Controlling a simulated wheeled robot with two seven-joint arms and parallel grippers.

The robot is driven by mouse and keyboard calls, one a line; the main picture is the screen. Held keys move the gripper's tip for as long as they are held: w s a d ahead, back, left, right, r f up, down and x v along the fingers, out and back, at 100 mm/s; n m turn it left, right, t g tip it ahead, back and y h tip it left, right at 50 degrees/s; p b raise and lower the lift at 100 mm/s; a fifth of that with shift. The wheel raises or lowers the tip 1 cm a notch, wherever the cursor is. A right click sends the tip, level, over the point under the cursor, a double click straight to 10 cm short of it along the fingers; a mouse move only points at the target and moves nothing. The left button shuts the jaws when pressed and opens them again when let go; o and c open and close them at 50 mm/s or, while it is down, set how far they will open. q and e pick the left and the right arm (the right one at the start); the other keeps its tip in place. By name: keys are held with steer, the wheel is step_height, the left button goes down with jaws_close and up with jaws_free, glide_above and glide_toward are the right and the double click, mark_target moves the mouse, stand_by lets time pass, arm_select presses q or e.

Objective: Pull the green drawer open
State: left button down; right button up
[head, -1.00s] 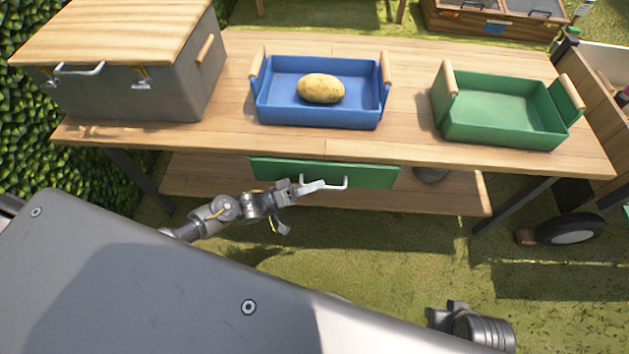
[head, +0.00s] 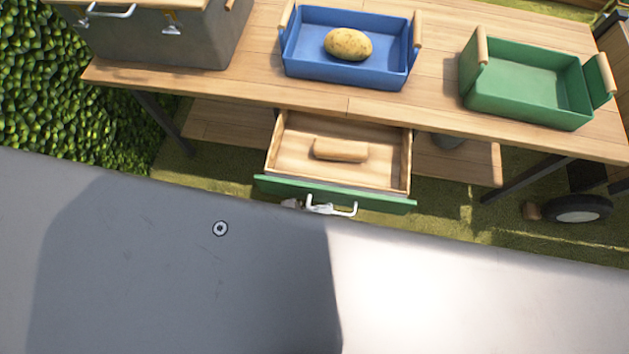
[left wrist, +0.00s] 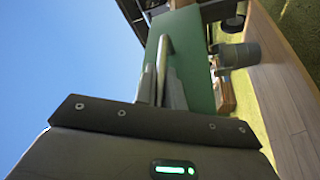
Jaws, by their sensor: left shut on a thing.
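The green drawer (head: 380,202) stands pulled out from under the table, its wooden inside showing in the head view. Its white handle (head: 345,210) is on the green front. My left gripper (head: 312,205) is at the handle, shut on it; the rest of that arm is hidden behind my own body. In the left wrist view the fingers of my left gripper (left wrist: 162,85) close on the handle (left wrist: 166,48), beside the green drawer front (left wrist: 192,60). My right gripper is in neither view.
A wooden rolled or bar-shaped piece (head: 340,150) lies in the drawer. On the table (head: 440,60) above are a blue tray (head: 345,75) with a potato (head: 348,44), a green tray (head: 525,108) and a grey box (head: 160,40). A hedge is at the left.

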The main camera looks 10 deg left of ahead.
arm_select(q)
steer(key=shift+s, duration=0.45)
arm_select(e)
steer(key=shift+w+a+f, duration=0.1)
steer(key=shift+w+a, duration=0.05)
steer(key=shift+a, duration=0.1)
arm_select(q)
steer(key=c, duration=1.5)
jaws_free()
steer(key=b+v, duration=0.1)
steer(key=v, duration=1)
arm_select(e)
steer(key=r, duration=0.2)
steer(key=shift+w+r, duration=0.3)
arm_select(q)
steer(key=shift+d, duration=0.1)
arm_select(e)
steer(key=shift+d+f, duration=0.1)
